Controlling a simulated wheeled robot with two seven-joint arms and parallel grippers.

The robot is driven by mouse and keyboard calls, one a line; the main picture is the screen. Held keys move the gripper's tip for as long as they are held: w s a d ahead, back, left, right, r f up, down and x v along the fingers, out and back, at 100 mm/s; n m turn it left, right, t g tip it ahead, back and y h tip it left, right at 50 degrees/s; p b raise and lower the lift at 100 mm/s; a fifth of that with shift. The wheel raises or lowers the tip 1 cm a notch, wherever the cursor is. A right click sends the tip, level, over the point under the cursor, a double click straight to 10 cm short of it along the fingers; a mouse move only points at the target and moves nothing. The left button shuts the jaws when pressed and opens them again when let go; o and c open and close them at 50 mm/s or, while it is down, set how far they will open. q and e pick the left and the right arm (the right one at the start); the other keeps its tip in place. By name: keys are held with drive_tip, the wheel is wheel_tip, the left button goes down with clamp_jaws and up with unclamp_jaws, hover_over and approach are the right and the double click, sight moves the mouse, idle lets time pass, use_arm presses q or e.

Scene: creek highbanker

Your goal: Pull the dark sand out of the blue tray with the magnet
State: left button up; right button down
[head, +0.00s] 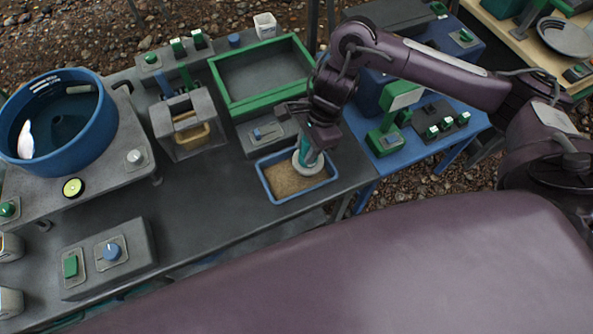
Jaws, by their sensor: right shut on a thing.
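The blue tray (306,192) sits near the front edge of the dark grey bench, with tan sand (283,183) in it. I cannot make out separate dark sand from here. My right gripper (316,145) is above the back right part of the tray, pointing down. It is shut on the magnet (306,164), which has a teal handle and a pale round base. The base is over the tray, at or just above the sand; I cannot tell if it touches. The gripper and magnet hide the tray's back right part. My left gripper is not in view.
A green-rimmed grey tray (222,94) and a grey control box (265,134) stand behind the blue tray. A blue round tub (92,137) is at left. A blue table (462,136) with green devices adjoins at right.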

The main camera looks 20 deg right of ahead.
drive_tip(key=shift+d, duration=0.2)
drive_tip(key=shift+a, duration=0.1)
drive_tip(key=a, duration=0.6)
drive_tip(key=shift+a+p, duration=0.3)
drive_tip(key=shift+a, duration=0.1)
idle(0.7)
drive_tip(key=shift+s, duration=0.1)
drive_tip(key=shift+r, duration=0.15)
wheel_tip(320, 180, up, 10)
drive_tip(key=p, duration=0.8)
idle(0.4)
